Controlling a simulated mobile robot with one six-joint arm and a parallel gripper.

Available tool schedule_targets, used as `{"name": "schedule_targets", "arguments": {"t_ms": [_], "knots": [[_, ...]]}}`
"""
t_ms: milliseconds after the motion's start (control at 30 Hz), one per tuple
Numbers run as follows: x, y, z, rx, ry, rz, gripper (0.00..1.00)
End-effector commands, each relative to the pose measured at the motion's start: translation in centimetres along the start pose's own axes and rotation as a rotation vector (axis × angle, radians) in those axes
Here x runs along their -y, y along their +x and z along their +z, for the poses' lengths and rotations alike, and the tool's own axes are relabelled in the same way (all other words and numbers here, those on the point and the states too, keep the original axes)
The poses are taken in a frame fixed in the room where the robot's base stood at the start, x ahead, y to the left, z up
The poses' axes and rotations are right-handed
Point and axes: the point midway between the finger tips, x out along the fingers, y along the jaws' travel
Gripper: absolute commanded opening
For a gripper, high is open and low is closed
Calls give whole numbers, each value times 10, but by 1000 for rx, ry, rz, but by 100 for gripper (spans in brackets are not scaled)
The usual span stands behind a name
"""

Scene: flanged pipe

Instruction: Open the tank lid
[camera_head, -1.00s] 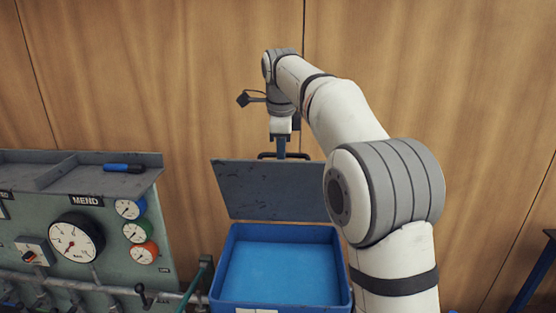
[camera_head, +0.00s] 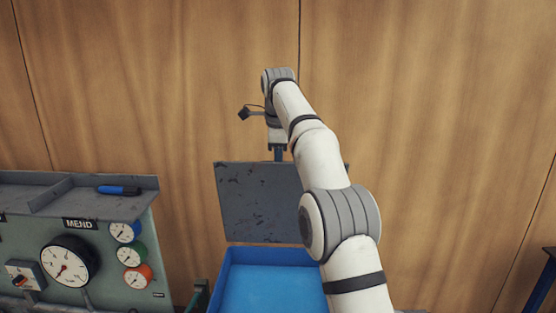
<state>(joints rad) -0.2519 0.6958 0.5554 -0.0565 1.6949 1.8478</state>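The blue tank (camera_head: 226,283) stands at the lower middle, and its blue inside shows from above. Its dark grey lid (camera_head: 250,205) stands raised, nearly upright, at the tank's back edge. My gripper (camera_head: 279,155) is at the lid's top edge, pointing down from my arm. Its fingertips are hidden behind the lid, so I cannot see whether they are open or shut or touch the handle. The lid's handle is hidden too. My arm covers the right part of the lid and tank.
A green gauge panel (camera_head: 100,235) marked MEND stands at the left, with a grey shelf (camera_head: 60,196) on top holding a blue marker (camera_head: 118,190). A wooden wall (camera_head: 420,120) closes the back. A dark blue frame (camera_head: 535,285) shows at the far right.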

Motion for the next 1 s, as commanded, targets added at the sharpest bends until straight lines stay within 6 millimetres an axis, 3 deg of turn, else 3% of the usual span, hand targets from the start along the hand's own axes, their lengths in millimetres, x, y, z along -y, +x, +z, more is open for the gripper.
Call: {"name": "schedule_targets", "arguments": {"t_ms": [33, 333, 367, 633, 1000], "knots": [[0, 12, -1, -7, 0, 20, 0], [0, 12, 0, -7, 0, 20, 0], [0, 12, 0, -7, 0, 20, 13], [0, 7, 1, -3, -1, 12, 34], [0, 5, 2, -2, -2, 8, 34]]}}
